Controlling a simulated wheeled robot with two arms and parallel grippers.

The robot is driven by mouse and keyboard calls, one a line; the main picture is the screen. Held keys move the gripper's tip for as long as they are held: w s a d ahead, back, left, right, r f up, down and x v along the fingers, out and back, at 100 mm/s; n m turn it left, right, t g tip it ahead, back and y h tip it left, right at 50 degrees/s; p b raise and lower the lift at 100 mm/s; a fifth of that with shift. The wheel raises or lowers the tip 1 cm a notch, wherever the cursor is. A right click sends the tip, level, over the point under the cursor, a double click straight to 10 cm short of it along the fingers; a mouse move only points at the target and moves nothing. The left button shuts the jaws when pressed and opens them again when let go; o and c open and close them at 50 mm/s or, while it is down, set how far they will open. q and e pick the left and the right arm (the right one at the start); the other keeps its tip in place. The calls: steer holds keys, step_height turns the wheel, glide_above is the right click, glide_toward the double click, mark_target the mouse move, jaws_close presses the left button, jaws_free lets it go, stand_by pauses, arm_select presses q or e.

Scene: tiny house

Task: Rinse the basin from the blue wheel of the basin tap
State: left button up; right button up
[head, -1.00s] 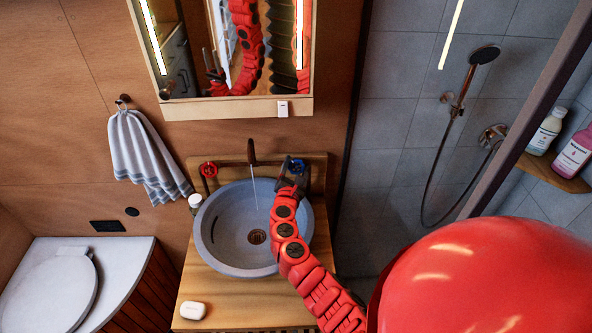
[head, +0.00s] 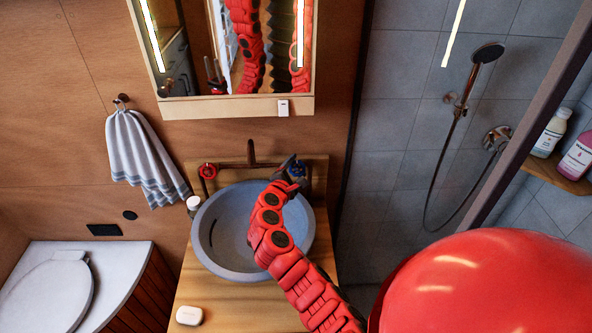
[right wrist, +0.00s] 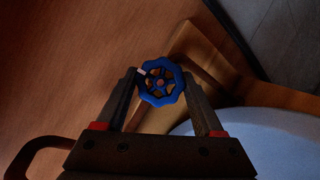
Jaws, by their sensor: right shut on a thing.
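The round blue-grey basin (head: 224,208) sits on a wooden counter. The dark tap spout (head: 251,153) stands behind it, with no water stream visible below it. The red wheel (head: 208,171) is at the left of the spout. The blue wheel (head: 300,167) is at the right, partly hidden by my right gripper (head: 294,168). In the right wrist view, the blue wheel (right wrist: 160,83) lies between the two fingers of my right gripper (right wrist: 160,76), which is shut on it. My right arm covers the right part of the basin and its drain. My left gripper is not in view.
A small white case (head: 189,315) lies on the counter (head: 235,308) at front left, and a white-capped jar (head: 194,204) stands beside the basin. A mirror cabinet (head: 222,108) hangs above. A striped towel (head: 142,158) hangs left. The shower is at right.

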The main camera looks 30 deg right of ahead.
stand_by(0.3)
steer(key=o, duration=1.4)
steer(key=shift+c, duration=0.2)
steer(key=shift+s+a+r, duration=0.15)
steer(key=shift+s+a, duration=0.1)
steer(key=shift+a, duration=0.2)
steer(key=b+v, duration=0.5)
steer(key=v, duration=1.1)
steer(key=shift+s, duration=0.2)
steer(key=shift+a, duration=0.1)
